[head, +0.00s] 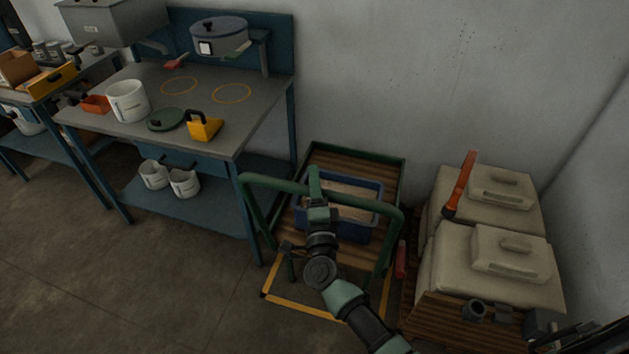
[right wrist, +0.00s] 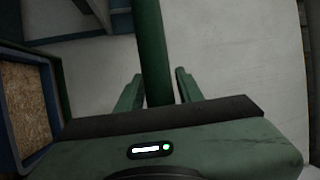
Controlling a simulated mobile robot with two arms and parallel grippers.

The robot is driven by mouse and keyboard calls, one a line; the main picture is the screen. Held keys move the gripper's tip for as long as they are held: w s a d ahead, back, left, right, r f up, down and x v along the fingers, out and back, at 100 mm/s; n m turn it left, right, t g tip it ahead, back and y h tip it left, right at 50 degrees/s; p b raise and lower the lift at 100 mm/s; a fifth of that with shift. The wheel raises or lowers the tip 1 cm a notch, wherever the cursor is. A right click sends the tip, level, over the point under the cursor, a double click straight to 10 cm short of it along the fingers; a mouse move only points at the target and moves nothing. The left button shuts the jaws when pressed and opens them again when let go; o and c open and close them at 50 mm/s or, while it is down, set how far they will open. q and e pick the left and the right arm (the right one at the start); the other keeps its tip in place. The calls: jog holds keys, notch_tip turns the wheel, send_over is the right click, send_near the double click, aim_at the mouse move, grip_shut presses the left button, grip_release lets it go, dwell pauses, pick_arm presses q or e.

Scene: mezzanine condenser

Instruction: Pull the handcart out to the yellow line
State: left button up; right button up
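The handcart has a wooden deck (head: 375,167) and a green tubular frame with a raised handle (head: 272,182). A blue crate with tan, grainy contents (head: 350,230) sits on the deck. My right gripper (head: 317,190) is at the middle of the handle. In the right wrist view, the green handle bar (right wrist: 154,45) runs between the fingers (right wrist: 158,90), with thin gaps at both sides, so the gripper looks open around it. The yellow line (head: 300,306) outlines the floor at the cart's near end, partly hidden by my arm. My left gripper is not in view.
A blue workbench (head: 215,140) with pots stands left of the cart. The wall (head: 400,80) is behind. Floor (head: 170,290) at front left is clear.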

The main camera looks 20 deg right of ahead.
grip_shut()
dwell(1.2)
